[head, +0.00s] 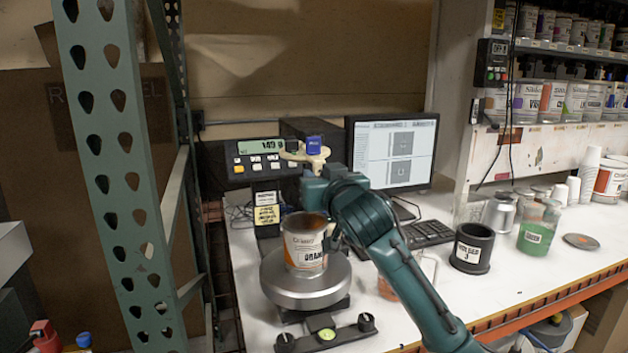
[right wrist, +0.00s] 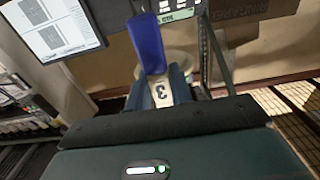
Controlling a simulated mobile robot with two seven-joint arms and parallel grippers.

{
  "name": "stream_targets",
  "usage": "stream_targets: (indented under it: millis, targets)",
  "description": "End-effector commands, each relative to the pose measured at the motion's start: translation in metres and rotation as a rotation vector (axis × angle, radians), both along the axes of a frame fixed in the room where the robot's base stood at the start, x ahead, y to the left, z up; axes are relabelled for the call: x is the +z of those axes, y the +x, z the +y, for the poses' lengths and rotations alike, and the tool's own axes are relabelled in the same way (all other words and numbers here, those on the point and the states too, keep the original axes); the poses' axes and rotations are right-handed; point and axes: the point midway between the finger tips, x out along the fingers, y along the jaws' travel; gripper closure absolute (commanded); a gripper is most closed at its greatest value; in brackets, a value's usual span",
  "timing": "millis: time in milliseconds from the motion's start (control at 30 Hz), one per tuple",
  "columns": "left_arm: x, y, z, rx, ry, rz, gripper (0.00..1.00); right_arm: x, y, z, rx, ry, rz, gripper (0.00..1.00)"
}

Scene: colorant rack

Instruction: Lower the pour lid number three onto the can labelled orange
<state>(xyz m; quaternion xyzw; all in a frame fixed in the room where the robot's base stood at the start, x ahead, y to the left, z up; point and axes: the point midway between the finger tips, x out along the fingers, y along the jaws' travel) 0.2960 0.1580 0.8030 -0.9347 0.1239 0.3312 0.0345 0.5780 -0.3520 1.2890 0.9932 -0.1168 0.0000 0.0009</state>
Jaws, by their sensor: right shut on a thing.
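The can labelled orange (head: 304,250) stands upright on the round silver pan of a scale. Its top looks open, with orange-brown inside. My right gripper (head: 316,176) is shut on pour lid number three (head: 305,155), a cream piece with a blue part on top. The lid is held well above the can, with a clear gap between them. In the right wrist view the blue part (right wrist: 147,42) and a cream tab marked 3 (right wrist: 162,95) show between the fingers. The lid's underside is hidden. My left gripper is not in view.
The scale pan (head: 305,290) sits near the table's left edge. Behind are a scale display (head: 262,160) and a monitor (head: 393,150). A black holder labelled with a 3 (head: 471,248), a green-filled jar (head: 538,228) and a keyboard (head: 428,234) stand to the right. A green rack post (head: 115,170) rises at left.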

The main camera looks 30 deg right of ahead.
Motion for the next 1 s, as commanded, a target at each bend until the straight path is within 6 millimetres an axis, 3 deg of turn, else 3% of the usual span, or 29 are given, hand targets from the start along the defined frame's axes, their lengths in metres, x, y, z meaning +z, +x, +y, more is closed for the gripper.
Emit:
stream_targets:
  millis: [467, 1000]
  targets:
    - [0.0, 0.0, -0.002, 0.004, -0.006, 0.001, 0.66, 0.002, 0.0, -0.001, -0.001, 0.002, -0.004, 1.0]
    - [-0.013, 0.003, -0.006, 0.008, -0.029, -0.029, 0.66, -0.048, 0.0, -0.001, -0.001, 0.001, -0.002, 1.0]
